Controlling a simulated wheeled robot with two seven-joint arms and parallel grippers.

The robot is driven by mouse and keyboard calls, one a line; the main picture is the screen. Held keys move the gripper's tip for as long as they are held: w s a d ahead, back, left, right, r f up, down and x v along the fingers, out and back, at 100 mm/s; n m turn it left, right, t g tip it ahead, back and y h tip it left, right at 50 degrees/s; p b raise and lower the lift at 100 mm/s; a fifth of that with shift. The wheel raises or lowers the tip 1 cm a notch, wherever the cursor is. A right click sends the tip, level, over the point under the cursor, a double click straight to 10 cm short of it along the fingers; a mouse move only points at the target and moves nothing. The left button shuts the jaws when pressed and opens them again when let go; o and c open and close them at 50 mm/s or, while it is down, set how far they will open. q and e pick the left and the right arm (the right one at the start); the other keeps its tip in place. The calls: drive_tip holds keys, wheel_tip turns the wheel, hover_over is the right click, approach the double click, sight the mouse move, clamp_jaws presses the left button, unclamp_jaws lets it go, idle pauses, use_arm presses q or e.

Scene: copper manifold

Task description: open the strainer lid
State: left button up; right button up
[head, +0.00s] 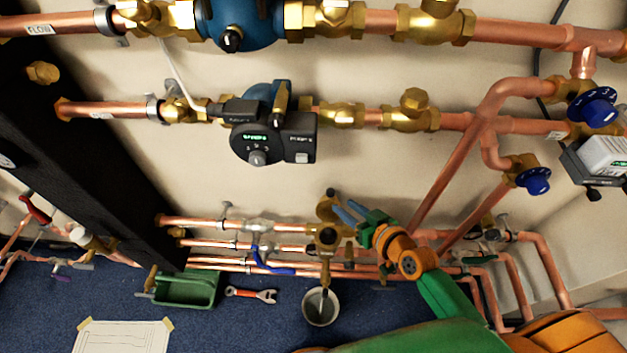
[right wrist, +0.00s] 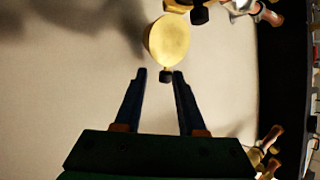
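A brass strainer body (head: 326,238) sits low on the pipework, above a grey bucket. A round brass part at its top, which looks like the strainer lid (head: 327,208), has a small dark knob. My right gripper (head: 343,210) has blue fingers pointing at the lid from the right. Contact cannot be told. My left gripper is out of view.
The grey bucket (head: 320,307) stands on the blue floor. A green tray (head: 187,288) and a red-handled wrench (head: 251,294) lie to its left, with a paper sheet (head: 122,337) nearer. A blue lever (head: 270,263) and copper pipes crowd the strainer. A pump (head: 270,135) is above.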

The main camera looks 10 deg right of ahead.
sight(333, 194)
drive_tip(key=shift+w+a+r+y, duration=0.15)
drive_tip(key=shift+w+a+r, duration=0.1)
drive_tip(key=shift+r, duration=0.2)
drive_tip(key=shift+w+a+r+y, duration=0.15)
drive_tip(key=shift+w+a+r, duration=0.05)
drive_tip(key=shift+r, duration=0.25)
drive_tip(key=b+x, duration=0.1)
drive_tip(key=x, duration=0.5)
drive_tip(key=shift+w+d+r, duration=0.1)
drive_tip(key=shift+r, duration=0.1)
drive_tip(key=shift+c, duration=0.6)
clamp_jaws()
